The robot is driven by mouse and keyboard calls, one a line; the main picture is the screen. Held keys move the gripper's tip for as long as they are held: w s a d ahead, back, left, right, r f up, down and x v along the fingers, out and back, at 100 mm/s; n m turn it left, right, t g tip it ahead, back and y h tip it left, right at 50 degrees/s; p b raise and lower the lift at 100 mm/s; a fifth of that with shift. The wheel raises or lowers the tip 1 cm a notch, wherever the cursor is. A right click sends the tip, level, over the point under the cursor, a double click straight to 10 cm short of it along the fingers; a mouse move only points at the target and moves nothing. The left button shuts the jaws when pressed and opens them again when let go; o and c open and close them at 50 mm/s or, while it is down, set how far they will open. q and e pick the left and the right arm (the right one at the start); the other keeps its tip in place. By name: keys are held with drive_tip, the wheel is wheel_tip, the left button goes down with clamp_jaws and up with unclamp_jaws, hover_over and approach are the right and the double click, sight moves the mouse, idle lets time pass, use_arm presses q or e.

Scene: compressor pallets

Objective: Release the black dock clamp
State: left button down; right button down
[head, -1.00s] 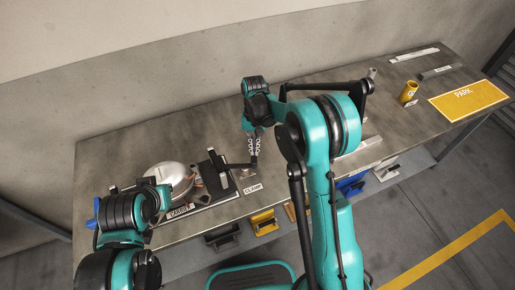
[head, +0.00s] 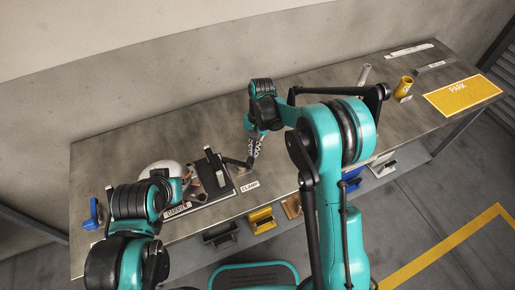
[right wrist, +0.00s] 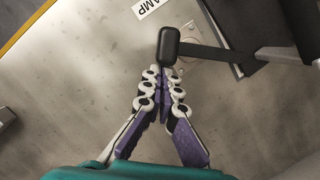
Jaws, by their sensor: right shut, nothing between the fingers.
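The black dock clamp (head: 215,168) stands at the right end of the carrier (head: 196,203), behind the white CLAMP label (head: 249,186). Its lever reaches out to the right. In the right wrist view the lever's black knob (right wrist: 168,46) is just beyond my fingertips, and its bar runs right to a dark block. My right gripper (head: 251,160) is shut and empty, with its tips at the lever's end; it also shows in the right wrist view (right wrist: 164,74). Whether the tips touch the knob I cannot tell.
A silver dome (head: 160,170) sits on the carrier, partly behind my left arm. A blue part (head: 94,214) is at the bench's left end. A yellow PARK plate (head: 462,95) and yellow cup (head: 403,87) are far right. The bench's middle back is clear.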

drive_tip(key=s+m, duration=0.2)
drive_tip(key=m, duration=0.3)
drive_tip(key=shift+s+d+t+y, duration=0.15)
drive_tip(key=shift+s+t+y, duration=0.25)
drive_tip(key=m, duration=0.1)
drive_tip(key=s+m, duration=0.1)
drive_tip(key=m, duration=0.1)
drive_tip(key=shift+s+a+t+b, duration=0.1)
drive_tip(key=shift+a+t+b, duration=0.1)
drive_tip(key=shift+t+b, duration=0.15)
drive_tip(key=shift+s, duration=0.15)
drive_tip(key=shift+s+a, duration=0.1)
drive_tip(key=shift+d, duration=0.35)
drive_tip(key=d, duration=0.1)
drive_tip(key=w+d, duration=0.1)
drive_tip(key=shift+w+d+b, duration=0.15)
drive_tip(key=shift+d+b, duration=0.15)
drive_tip(key=shift+d, duration=0.1)
drive_tip(key=p+v, duration=0.3)
drive_tip(key=v, duration=0.7)
drive_tip(key=shift+d, duration=0.3)
